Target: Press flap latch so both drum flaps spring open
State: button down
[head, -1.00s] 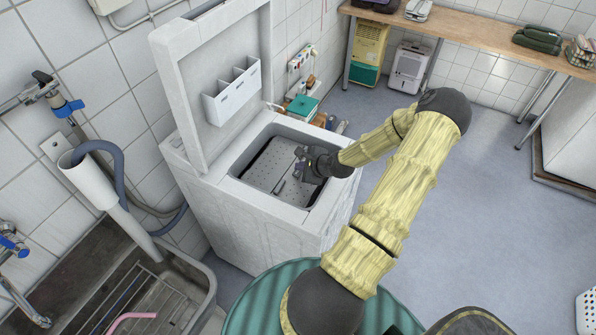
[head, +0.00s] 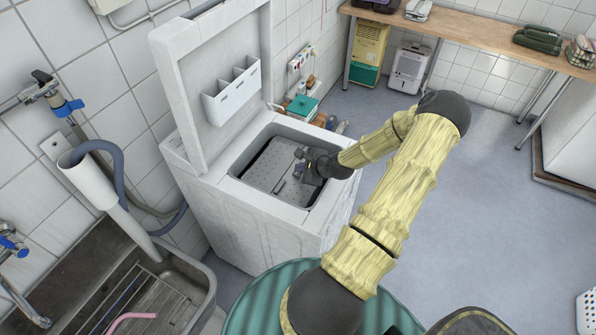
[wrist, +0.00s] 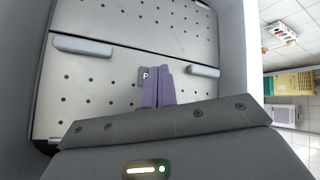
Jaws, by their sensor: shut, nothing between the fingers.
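The top-loading washer (head: 255,225) stands with its lid (head: 215,75) raised. Inside its opening are two perforated metal drum flaps (head: 268,168), lying shut edge to edge. In the wrist view the upper flap (wrist: 135,18) and lower flap (wrist: 95,92) meet at a seam. A grey bar (wrist: 82,45) lies at the seam's left and another (wrist: 203,71) at its right. Between them, a small dark latch plate marked "P" (wrist: 143,74) is partly hidden by my gripper (wrist: 158,72). My gripper's purple fingers are shut and empty, tips over the latch; contact cannot be told.
The opening's rim (head: 262,208) surrounds my gripper closely. The raised lid with a white caddy (head: 232,92) stands behind left. A sink (head: 150,300) is at lower left, a wooden bench (head: 480,38) at the back.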

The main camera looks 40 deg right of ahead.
jog(key=shift+r, duration=0.1)
jog(key=shift+r+p, duration=0.7)
jog(key=shift+p, duration=0.1)
notch_tip(320, 180, up, 5)
jog(key=p, duration=0.4)
jog(key=shift+f, duration=0.15)
dwell(0.9)
